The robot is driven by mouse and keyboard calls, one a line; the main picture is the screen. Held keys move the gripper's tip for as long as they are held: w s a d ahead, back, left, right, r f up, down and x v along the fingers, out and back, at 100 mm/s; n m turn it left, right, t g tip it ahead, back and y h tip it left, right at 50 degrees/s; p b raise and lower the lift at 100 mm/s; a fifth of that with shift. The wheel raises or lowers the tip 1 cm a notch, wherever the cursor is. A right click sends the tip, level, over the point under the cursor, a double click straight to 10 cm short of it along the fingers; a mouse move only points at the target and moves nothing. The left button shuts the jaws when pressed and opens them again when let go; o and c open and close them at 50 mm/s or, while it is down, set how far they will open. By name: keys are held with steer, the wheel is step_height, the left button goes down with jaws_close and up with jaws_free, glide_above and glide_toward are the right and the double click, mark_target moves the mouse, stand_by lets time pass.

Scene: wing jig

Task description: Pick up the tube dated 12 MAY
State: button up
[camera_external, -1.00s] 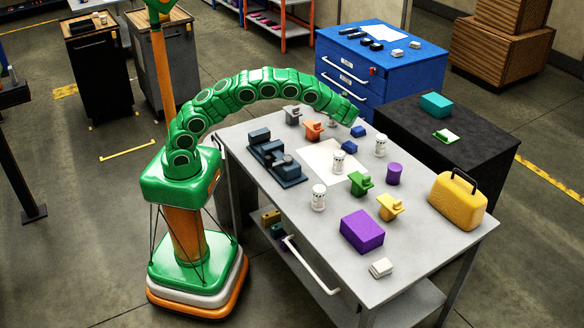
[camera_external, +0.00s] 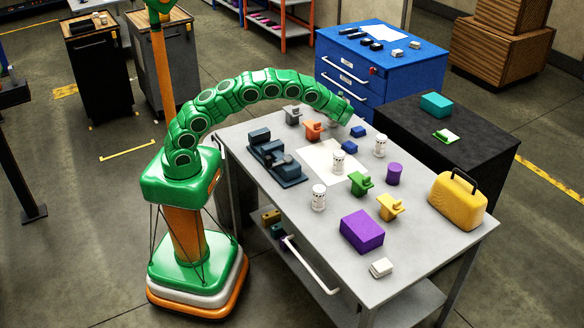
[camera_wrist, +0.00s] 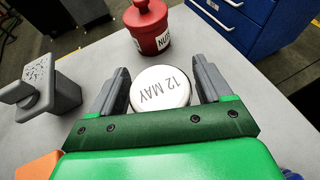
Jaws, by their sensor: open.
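The tube dated 12 MAY (camera_wrist: 160,88) shows in the wrist view as a round white cap with dark lettering, upside down to me. My gripper (camera_wrist: 161,68) is open, with one grey finger on each side of the cap. The left finger is close to the cap's edge, and I cannot tell whether it touches. The tube's body is hidden below the cap. In the external view my gripper hangs low over the far part of the grey table (camera_external: 440,250), and the arm's end mostly hides this tube.
A red pot with a label (camera_wrist: 147,25) stands just beyond the tube. A grey block part (camera_wrist: 50,92) stands left. Other white tubes (camera_external: 319,197), a dark blue fixture (camera_external: 274,160), a green part (camera_external: 360,183) and a purple box (camera_external: 362,231) stand on the table.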

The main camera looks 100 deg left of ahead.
steer(key=shift+a, duration=0.1)
steer(key=shift+c, duration=0.3)
steer(key=c, duration=1)
steer(key=shift+r, duration=0.1)
steer(key=shift+c, duration=0.2)
steer(key=shift+r, duration=0.3)
steer(key=r, duration=0.3)
steer(key=shift+s+d+r, duration=0.1)
steer(key=shift+s+d, duration=0.05)
steer(key=shift+d, duration=0.05)
steer(key=shift+s+d+r, duration=2.25)
steer(key=shift+s+d, duration=0.15)
steer(key=shift+s+d+r, duration=2.2)
steer(key=shift+s+d, duration=0.15)
steer(key=shift+d, duration=0.05)
